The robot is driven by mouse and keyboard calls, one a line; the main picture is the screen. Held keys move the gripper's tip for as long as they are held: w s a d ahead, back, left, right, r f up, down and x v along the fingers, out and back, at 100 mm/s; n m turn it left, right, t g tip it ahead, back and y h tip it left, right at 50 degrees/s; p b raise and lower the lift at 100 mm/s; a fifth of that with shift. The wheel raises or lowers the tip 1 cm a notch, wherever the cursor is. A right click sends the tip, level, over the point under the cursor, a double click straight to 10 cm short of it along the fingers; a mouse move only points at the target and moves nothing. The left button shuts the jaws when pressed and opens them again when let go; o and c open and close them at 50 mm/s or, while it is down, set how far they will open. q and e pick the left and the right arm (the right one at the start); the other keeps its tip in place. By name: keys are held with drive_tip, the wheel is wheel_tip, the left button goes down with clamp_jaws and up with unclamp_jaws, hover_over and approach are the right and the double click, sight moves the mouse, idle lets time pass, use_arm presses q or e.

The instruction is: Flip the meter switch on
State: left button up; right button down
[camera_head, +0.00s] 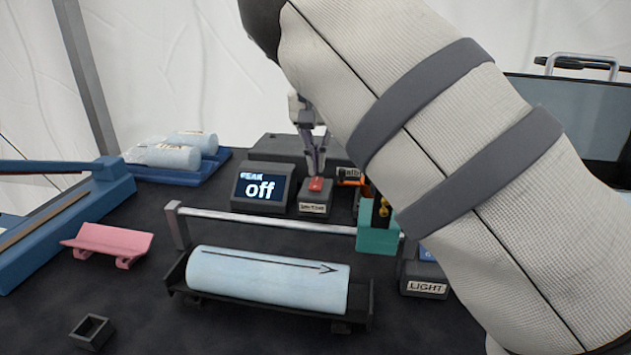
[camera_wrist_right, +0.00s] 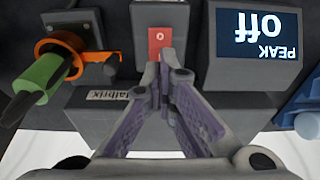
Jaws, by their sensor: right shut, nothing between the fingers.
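The meter display (camera_head: 263,188) is a dark box with a lit screen reading "PEAK off"; it also shows, upside down, in the right wrist view (camera_wrist_right: 257,42). To its right stands a small grey switch box (camera_head: 315,208) with a label on its front. A red rocker switch (camera_head: 320,184) is on its top, and it shows in the right wrist view (camera_wrist_right: 158,42) with a small mark. My right gripper (camera_head: 316,168) points down just above the red switch. Its fingers (camera_wrist_right: 164,82) are closed together and empty. I cannot tell whether the tips touch the switch. My left gripper is out of view.
A pale blue roll (camera_head: 268,278) lies in a black cradle in front, below a metal rail (camera_head: 265,222) with a teal slider (camera_head: 376,240). A box labelled LIGHT (camera_head: 427,285) is at the right. A pink cradle (camera_head: 110,241) is left. An orange-and-green item (camera_wrist_right: 45,75) flanks the switch box.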

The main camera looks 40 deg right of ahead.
sight(317, 180)
drive_tip(key=shift+f, duration=1.15)
idle(0.4)
drive_tip(key=shift+r+p, duration=0.5)
drive_tip(key=shift+r, duration=3)
drive_tip(key=shift+f, duration=0.1)
